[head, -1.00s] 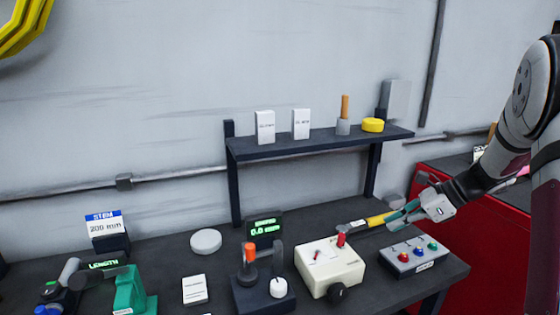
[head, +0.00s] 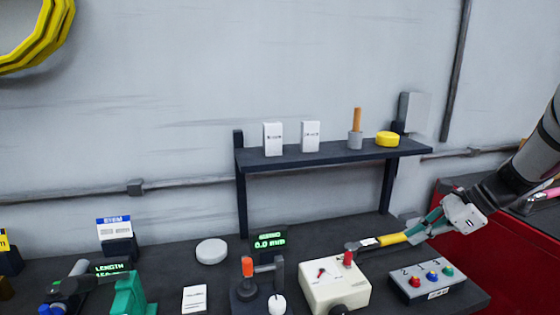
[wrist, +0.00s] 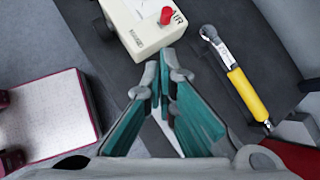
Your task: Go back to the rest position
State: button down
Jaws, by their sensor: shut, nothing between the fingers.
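My gripper (head: 421,232) is at the right of the head view, above the right part of the dark bench. Its teal-padded fingers show in the wrist view (wrist: 160,75), tips close together with nothing between them. In the wrist view the fingertips point toward the cream box (wrist: 143,20) with a red knob. A yellow-handled tool (wrist: 243,88) lies to the right of the fingers, apart from them. In the head view the tool's yellow handle (head: 393,239) shows just left of my fingertips.
The cream box (head: 333,288) and a grey button box (head: 427,281) stand on the bench (head: 215,280). A shelf (head: 330,154) with small boxes and a yellow disc is behind. A red cabinet (head: 480,252) stands at the right. A white-topped box (wrist: 48,115) is at the wrist view's left.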

jog(key=s+a+r+n+g+h, duration=0.1)
jog(key=s+a+r+n+h, duration=0.1)
jog(key=s+a+r+n, duration=0.4)
jog(key=s+a+r+n+h, duration=0.1)
jog(key=s+a+r+n, duration=0.1)
jog(key=s+a+n, duration=0.35)
jog(key=s+n+t+h, duration=0.2)
jog(key=s+n+h, duration=0.2)
jog(key=s+n, duration=0.6)
jog(key=shift+s+a+r, duration=0.4)
jog(key=shift+s, duration=2.85)
